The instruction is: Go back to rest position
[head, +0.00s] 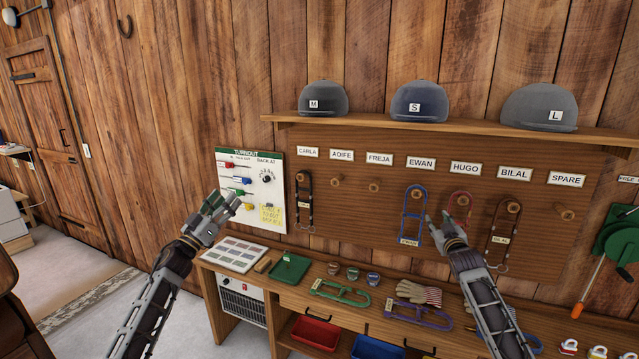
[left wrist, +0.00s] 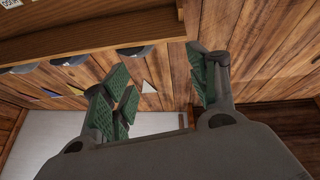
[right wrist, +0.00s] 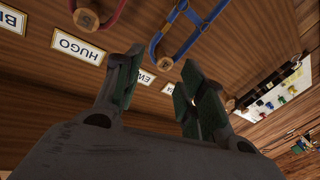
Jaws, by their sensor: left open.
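My left gripper (head: 222,204) is raised in front of the turnout board in the head view. Its fingers stand apart with nothing between them in the left wrist view (left wrist: 160,88). My right gripper (head: 437,226) is up at the peg board, in front of the space between the blue halter (head: 409,232) under EWAN and the red halter (head: 458,198) under HUGO. In the right wrist view (right wrist: 158,82) its fingers are apart and empty, and both halters hang beyond them. I cannot tell whether the right gripper touches either halter.
The bench (head: 405,333) below holds a green halter (head: 340,293), a purple halter (head: 419,314), gloves (head: 419,292) and a green tray (head: 290,269). Black halters hang under CARLA (head: 304,205) and BILAL (head: 500,236). A shelf (head: 450,130) with helmets juts out above.

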